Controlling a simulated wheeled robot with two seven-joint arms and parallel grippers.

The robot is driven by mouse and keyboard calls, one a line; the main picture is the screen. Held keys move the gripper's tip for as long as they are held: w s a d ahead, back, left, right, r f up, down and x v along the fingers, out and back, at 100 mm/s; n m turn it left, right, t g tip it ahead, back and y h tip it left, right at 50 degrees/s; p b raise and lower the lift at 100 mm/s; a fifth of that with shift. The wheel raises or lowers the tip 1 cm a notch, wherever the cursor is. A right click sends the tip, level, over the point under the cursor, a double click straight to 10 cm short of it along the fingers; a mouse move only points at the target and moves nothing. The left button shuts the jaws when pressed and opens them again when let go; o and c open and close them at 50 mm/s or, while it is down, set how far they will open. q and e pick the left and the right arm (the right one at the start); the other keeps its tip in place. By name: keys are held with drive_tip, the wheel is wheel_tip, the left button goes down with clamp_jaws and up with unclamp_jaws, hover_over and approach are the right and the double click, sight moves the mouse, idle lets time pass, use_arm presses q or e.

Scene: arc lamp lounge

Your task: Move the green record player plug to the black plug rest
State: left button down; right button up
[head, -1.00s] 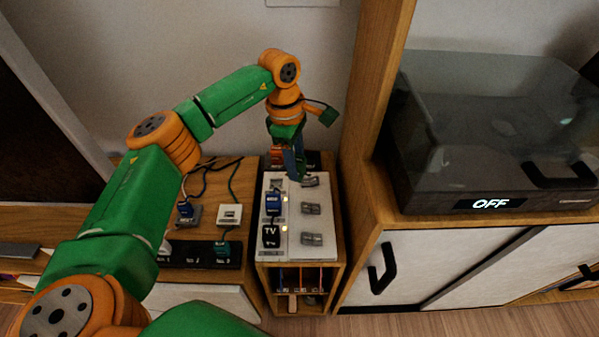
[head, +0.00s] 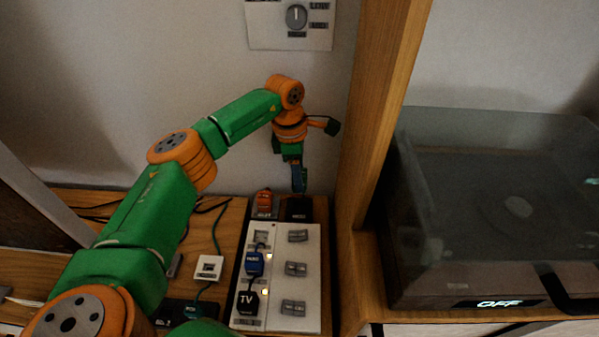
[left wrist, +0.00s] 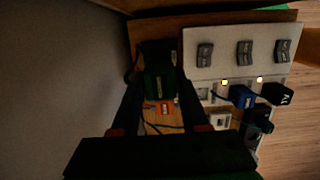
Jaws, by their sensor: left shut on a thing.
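My left gripper (head: 299,188) is shut on the green record player plug, just above the black plug rest (head: 299,208) at the far end of the white power strip (head: 276,280). In the left wrist view the dark green plug (left wrist: 158,84) sits between the fingers, with the black rest (left wrist: 155,48) behind it. The dim picture does not show clearly whether plug and rest touch. The plug is mostly hidden by the fingers in the head view. My right gripper is out of view.
An orange plug (head: 264,199) stands left of the black rest. A blue plug (head: 254,263) and a black TV plug (head: 247,303) are in the strip, beside grey switches (head: 298,236). A wooden post (head: 375,120) rises close on the right. The record player (head: 490,230) reads OFF.

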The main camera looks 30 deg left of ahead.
use_arm(q)
wheel_tip(320, 180, down, 5)
drive_tip(key=b, duration=0.3)
drive_tip(key=shift+f+b, duration=0.15)
drive_tip(key=shift+b, duration=0.15)
drive_tip(key=shift+f, duration=0.25)
drive_tip(key=shift+r+p, duration=0.1)
drive_tip(key=shift+p, duration=0.3)
idle(0.7)
drive_tip(key=shift+f+b, duration=1.2)
drive_tip(key=shift+f, duration=0.5)
drive_tip(key=shift+c, duration=1.7)
unclamp_jaws()
